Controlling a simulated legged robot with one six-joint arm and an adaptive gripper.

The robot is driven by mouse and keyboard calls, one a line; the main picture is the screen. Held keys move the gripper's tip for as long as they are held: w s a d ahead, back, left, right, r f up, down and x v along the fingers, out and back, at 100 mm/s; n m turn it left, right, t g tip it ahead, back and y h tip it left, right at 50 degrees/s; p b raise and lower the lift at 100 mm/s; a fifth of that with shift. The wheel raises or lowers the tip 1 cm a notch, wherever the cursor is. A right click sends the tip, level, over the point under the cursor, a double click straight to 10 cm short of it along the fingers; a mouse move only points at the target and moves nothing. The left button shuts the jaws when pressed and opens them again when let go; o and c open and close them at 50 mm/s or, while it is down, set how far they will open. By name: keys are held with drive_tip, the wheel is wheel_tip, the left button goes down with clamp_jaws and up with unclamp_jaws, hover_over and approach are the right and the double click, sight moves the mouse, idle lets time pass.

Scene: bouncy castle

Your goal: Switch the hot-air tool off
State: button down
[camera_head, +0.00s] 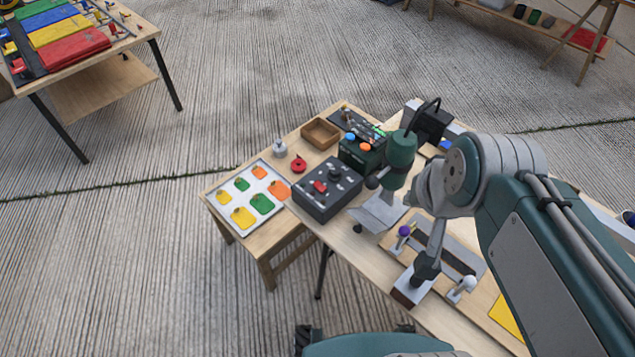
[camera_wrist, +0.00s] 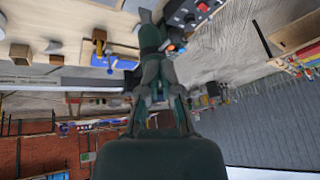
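The hot-air tool (camera_head: 401,150) looks like a dark green barrel with a black cord at its top and a flat, wide grey nozzle (camera_head: 378,212) pointing down. It is over the workbench, at the end of my arm. In the wrist view its green body (camera_wrist: 150,38) is just beyond my gripper (camera_wrist: 158,82), whose fingers close in on its dark grip. The contact itself is partly hidden. In the head view my gripper (camera_head: 427,188) is mostly hidden by its own wrist. A dark control box (camera_head: 328,208) with a red switch (camera_head: 320,187) and black knob stands left of the nozzle.
Behind the box are a green box (camera_head: 360,158) with blue and orange buttons and a wooden tray (camera_head: 320,133). A panel of coloured patches (camera_head: 245,218) lies left. A holder (camera_head: 412,290) and white peg (camera_head: 462,289) stand near the front. Open floor is left of the bench.

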drive_tip(key=w+a+f+m+y, duration=0.1)
drive_tip(key=w+a+f+m, duration=0.15)
drive_tip(key=w+m, duration=0.3)
drive_tip(key=w+a+f+m+y, duration=0.2)
drive_tip(key=w+a+m, duration=0.1)
drive_tip(key=w+m, duration=0.25)
drive_tip(key=m+g, duration=0.1)
drive_tip(key=m, duration=1.3)
approach(314, 183)
drive_tip(key=v, duration=0.6)
drive_tip(key=shift+d+f, duration=0.1)
drive_tip(key=shift+d, duration=0.15)
drive_tip(key=x, duration=1.4)
drive_tip(key=shift+s+a, duration=0.1)
drive_tip(key=shift+a, duration=0.15)
drive_tip(key=shift+a+f, duration=0.1)
drive_tip(key=shift+a, duration=0.05)
